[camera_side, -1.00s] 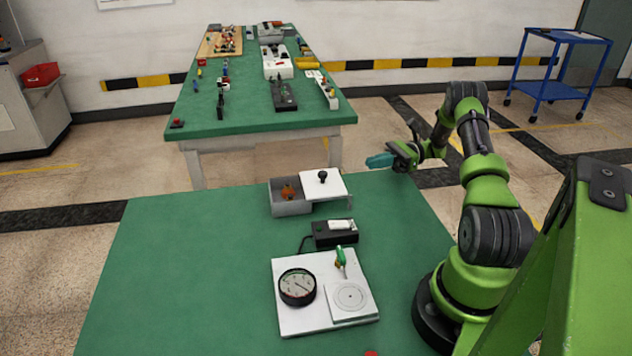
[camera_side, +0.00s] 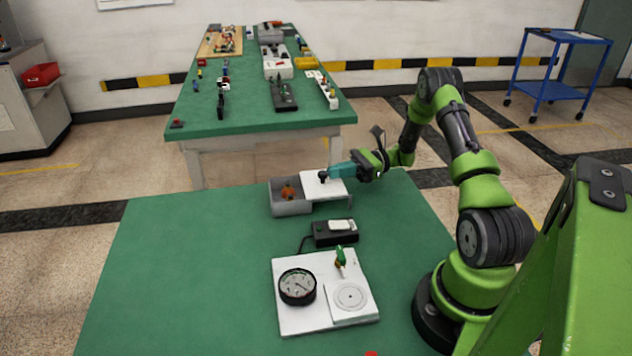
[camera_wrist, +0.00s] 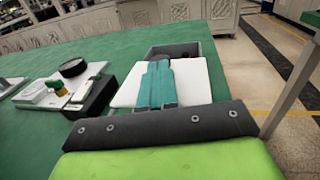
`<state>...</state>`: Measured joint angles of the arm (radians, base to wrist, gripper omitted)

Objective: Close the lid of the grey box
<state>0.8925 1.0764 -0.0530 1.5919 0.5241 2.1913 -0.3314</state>
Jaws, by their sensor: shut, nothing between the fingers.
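The grey box (camera_side: 291,208) stands at the far edge of the green table, partly open, with an orange thing (camera_side: 287,191) inside. Its white lid (camera_side: 334,190) is slid to the right, so the left part of the box is uncovered. A black knob (camera_side: 323,175) stands on the lid. My gripper (camera_side: 332,172) is shut and empty, with its teal fingertips right beside the knob on its right; I cannot tell whether they touch. In the wrist view my teal fingers (camera_wrist: 157,85) reach over the white lid (camera_wrist: 194,83) toward the dark box (camera_wrist: 176,50).
A black device with a white switch (camera_side: 335,232) sits in front of the box. Nearer is a white panel (camera_side: 302,321) with a round gauge (camera_side: 297,287) and a green-handled part (camera_side: 340,258). The left of the green table (camera_side: 180,270) is clear.

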